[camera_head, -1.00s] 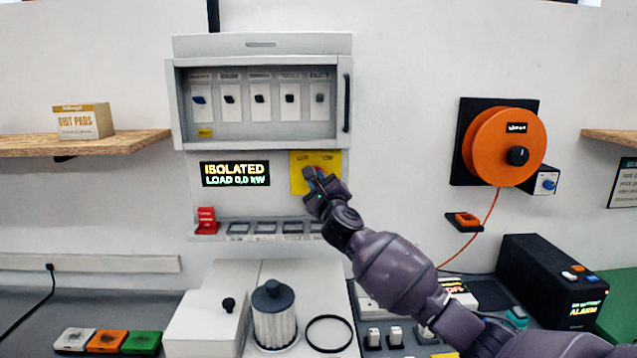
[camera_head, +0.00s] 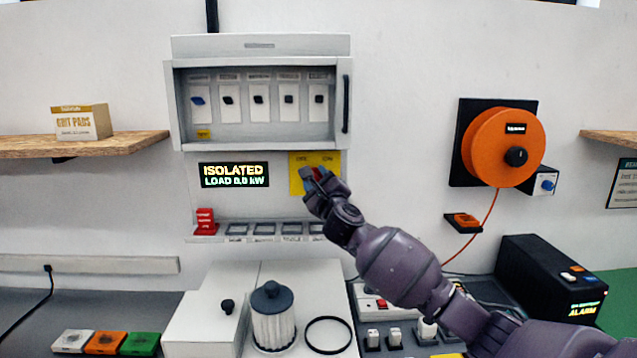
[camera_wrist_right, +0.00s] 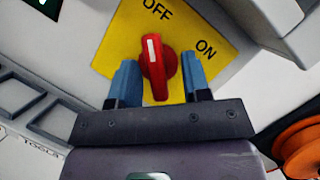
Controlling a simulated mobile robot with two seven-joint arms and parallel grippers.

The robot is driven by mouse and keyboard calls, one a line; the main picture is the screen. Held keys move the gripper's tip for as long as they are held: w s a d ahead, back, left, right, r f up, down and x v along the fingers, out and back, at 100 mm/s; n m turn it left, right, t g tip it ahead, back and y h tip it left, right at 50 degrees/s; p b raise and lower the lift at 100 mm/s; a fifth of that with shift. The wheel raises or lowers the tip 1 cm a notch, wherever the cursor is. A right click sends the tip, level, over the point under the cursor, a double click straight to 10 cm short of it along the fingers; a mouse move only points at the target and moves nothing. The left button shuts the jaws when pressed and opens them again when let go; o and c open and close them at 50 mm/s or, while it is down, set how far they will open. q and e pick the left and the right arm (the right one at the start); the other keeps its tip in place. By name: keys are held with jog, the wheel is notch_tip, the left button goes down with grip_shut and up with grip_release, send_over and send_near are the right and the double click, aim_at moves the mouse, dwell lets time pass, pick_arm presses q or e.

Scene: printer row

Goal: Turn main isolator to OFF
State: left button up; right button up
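The main isolator is a red rotary knob (camera_wrist_right: 157,72) on a yellow plate (camera_wrist_right: 128,32) marked OFF and ON. In the right wrist view its white mark points up toward OFF, away from ON. The yellow plate also shows in the head view (camera_head: 329,161), with the knob mostly behind my gripper. My right gripper (camera_wrist_right: 160,64) has its blue fingers spread, one on each side of the knob, with gaps to its handle. It also shows in the head view (camera_head: 317,176). The display (camera_head: 234,175) reads ISOLATED, LOAD 0.0 kW. My left gripper is out of view.
Above the plate is a cabinet (camera_head: 260,48) with a row of small switches and a black handle bar (camera_head: 346,104). A red lockout piece (camera_head: 205,222) sits on the narrow ledge below. An orange reel (camera_head: 500,147) hangs at the right. A filter (camera_head: 273,318) stands on the bench.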

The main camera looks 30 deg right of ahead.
jog(key=shift+w+f, duration=0.15)
jog(key=b+v, duration=0.1)
jog(key=v, duration=0.9)
jog(key=shift+s+a, duration=0.15)
jog(key=shift+s, duration=0.25)
jog(key=shift+f, duration=0.1)
